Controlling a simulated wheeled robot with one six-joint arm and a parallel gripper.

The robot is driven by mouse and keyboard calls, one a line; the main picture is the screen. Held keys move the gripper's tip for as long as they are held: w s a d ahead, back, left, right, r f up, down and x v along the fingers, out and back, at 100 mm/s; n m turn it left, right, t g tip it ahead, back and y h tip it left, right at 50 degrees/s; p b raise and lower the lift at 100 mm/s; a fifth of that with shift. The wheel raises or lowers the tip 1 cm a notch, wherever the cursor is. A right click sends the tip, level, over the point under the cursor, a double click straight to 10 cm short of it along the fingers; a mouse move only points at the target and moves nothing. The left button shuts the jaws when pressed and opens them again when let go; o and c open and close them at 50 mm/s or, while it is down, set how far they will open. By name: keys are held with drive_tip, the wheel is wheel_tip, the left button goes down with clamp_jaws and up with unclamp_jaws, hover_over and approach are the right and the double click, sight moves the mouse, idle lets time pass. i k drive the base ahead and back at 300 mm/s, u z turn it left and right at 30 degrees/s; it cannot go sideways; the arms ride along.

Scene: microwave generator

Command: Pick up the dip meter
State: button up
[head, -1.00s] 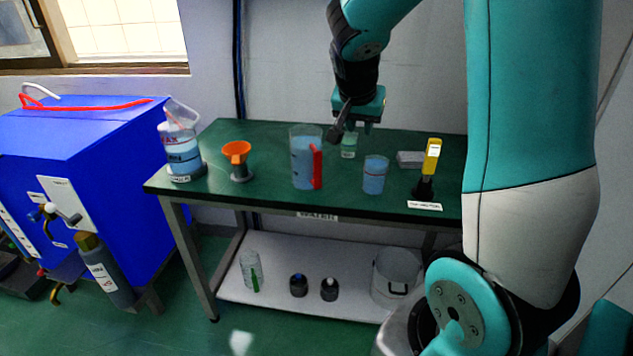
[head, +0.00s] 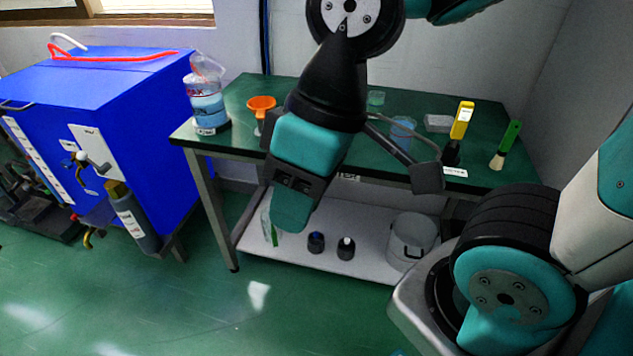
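The dip meter appears to be the yellow handheld device (head: 462,120) with a pale display. It stands slightly tilted in a black holder (head: 452,152) on the right part of the green table, behind a small white label. My gripper (head: 427,178) hangs in front of the table, left of and nearer than the yellow device, apart from it. One dark fingertip shows at the end of its linkage. The other finger cannot be made out, so the opening is unclear. No held object is visible.
The green table (head: 233,112) also bears a blue-liquid bottle (head: 207,105), an orange funnel (head: 262,103), a blue beaker (head: 402,132), a grey box (head: 438,123) and a green-handled brush (head: 505,145) right of the device. A blue machine (head: 120,100) stands left. My arm hides the table's middle.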

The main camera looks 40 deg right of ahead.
sight(460, 124)
drive_tip(key=z, duration=1.45)
